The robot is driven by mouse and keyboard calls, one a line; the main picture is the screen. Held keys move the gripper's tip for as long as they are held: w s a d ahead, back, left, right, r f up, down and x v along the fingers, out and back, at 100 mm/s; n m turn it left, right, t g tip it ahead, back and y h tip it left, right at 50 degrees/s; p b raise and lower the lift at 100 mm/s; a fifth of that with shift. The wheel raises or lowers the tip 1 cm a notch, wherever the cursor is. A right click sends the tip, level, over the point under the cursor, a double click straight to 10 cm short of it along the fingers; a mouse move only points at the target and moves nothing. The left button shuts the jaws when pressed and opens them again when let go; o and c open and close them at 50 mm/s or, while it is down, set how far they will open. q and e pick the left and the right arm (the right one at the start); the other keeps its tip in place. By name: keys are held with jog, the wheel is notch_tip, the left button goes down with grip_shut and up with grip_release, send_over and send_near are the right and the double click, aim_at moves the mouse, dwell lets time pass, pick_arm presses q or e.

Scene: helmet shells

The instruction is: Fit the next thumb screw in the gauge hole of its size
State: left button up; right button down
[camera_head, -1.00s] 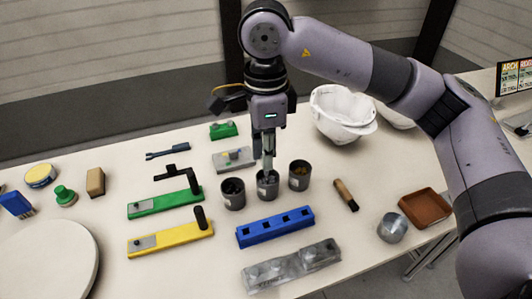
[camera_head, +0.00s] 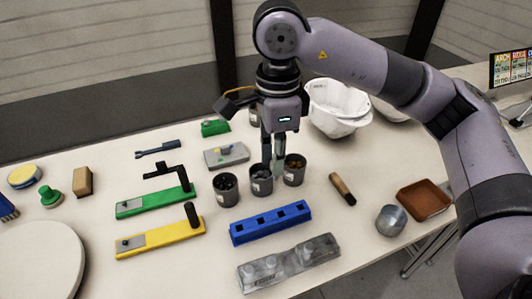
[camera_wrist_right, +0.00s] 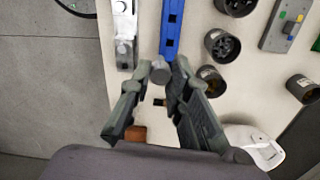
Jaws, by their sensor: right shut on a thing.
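My right gripper (camera_head: 273,168) is low over the cups, its fingers just behind and between the middle and right ones. In the right wrist view its fingertips (camera_wrist_right: 163,70) are close together around a small grey thumb screw (camera_wrist_right: 160,73), mostly hidden by the fingers. A grey gauge plate (camera_head: 238,160) with small coloured pieces lies behind the cups; it also shows in the right wrist view (camera_wrist_right: 276,42). The left cup (camera_head: 226,198), middle cup (camera_head: 261,188) and right cup (camera_head: 294,178) hold small parts. My left gripper is out of view.
A blue bar with square holes (camera_head: 240,237) and a grey bar (camera_head: 275,276) lie in front. Green (camera_head: 130,208) and yellow (camera_head: 165,237) fixtures stand left. A white helmet shell (camera_head: 338,105) is behind right. A handle (camera_head: 342,188), metal tin (camera_head: 391,220) and brown tray (camera_head: 424,200) lie right.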

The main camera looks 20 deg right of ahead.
pick_arm(q)
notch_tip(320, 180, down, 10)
jog(key=b, duration=0.9)
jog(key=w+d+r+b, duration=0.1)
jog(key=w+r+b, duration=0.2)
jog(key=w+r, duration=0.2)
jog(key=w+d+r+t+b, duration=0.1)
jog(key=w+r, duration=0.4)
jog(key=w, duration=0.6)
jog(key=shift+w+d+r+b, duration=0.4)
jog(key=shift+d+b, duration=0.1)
jog(key=shift+b, duration=0.4)
pick_arm(e)
jog(key=s+d+f, duration=0.4)
jog(key=d+f, duration=0.1)
jog(key=f, duration=0.2)
jog(key=s+d+f, duration=0.4)
jog(key=d+f, duration=0.1)
jog(key=f, duration=0.2)
jog(key=shift+s, duration=0.25)
jog(key=shift+f, duration=0.2)
